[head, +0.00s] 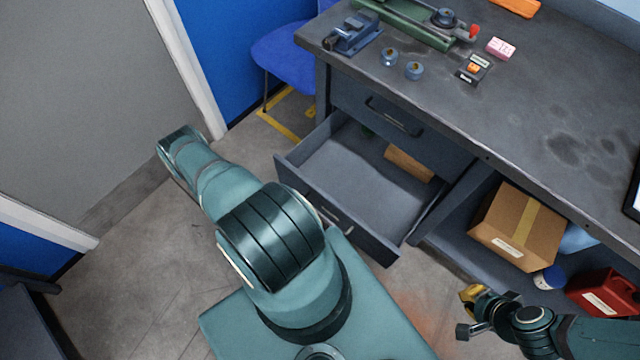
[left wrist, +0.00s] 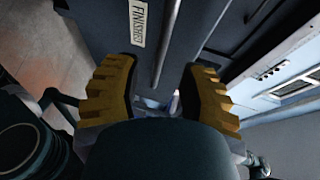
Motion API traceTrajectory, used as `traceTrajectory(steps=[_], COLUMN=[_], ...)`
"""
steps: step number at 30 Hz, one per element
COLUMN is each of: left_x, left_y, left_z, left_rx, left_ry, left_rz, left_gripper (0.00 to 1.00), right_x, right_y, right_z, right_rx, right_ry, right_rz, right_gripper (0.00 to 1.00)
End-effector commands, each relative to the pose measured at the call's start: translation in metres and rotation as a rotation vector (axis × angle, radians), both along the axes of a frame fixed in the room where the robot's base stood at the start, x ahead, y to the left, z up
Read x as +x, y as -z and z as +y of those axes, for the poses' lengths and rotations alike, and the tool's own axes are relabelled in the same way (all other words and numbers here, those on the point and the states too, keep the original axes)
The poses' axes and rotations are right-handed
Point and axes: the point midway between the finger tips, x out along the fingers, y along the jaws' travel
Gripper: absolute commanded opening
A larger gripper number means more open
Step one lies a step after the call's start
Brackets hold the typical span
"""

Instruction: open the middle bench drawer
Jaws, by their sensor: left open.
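The bench drawer below the closed top drawer stands pulled well out in the head view, its grey floor (head: 345,165) showing. Its front panel (head: 365,235) carries a bar handle (head: 335,212). My left arm crosses in front of the drawer; its gripper is out of sight there. In the left wrist view my left gripper (left wrist: 165,88) is open, with yellow ridged fingers apart and nothing clearly between them. Beyond them is a dark panel with a "FINISHED" label (left wrist: 140,22) and a long bar handle (left wrist: 168,45). My right gripper (head: 473,312) is at the lower right, its jaws unclear.
The closed top drawer has a handle (head: 394,116). A tan object (head: 408,163) lies at the back of the open drawer. A cardboard box (head: 517,228) and red container (head: 606,291) sit under the bench. A blue chair (head: 287,55) stands beyond the bench's left end.

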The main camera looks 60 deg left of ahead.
Motion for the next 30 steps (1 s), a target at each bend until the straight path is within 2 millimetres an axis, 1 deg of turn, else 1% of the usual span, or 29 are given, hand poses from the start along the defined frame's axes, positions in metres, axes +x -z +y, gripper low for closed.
traceTrajectory(steps=[1,6,9,12,16,30], left_x=[-0.011,-0.042,-0.054,-0.062,-0.066,-0.066], left_y=[-0.002,-0.008,-0.01,-0.012,-0.013,-0.013], left_z=[0.002,0.007,0.009,0.009,0.01,0.01], left_rx=[0.001,0.0,0.0,-0.001,-0.002,-0.001], left_ry=[-0.001,0.0,0.0,0.002,0.002,0.002], left_rz=[0.003,0.002,0.002,0.0,0.0,0.0], left_gripper=[0.41,0.41,0.41,0.41,0.41,0.41], right_x=[0.0,0.0,0.0,0.0,0.0,0.0], right_y=[0.0,0.0,0.0,0.0,0.0,0.0], right_z=[0.0,0.0,0.0,0.0,0.0,0.0], right_rx=[0.0,0.0,0.0,0.0,0.0,0.0], right_ry=[0.0,0.0,0.0,0.0,0.0,0.0], right_rz=[0.0,0.0,0.0,0.0,0.0,0.0], right_gripper=[0.0,0.0,0.0,0.0,0.0,0.0])
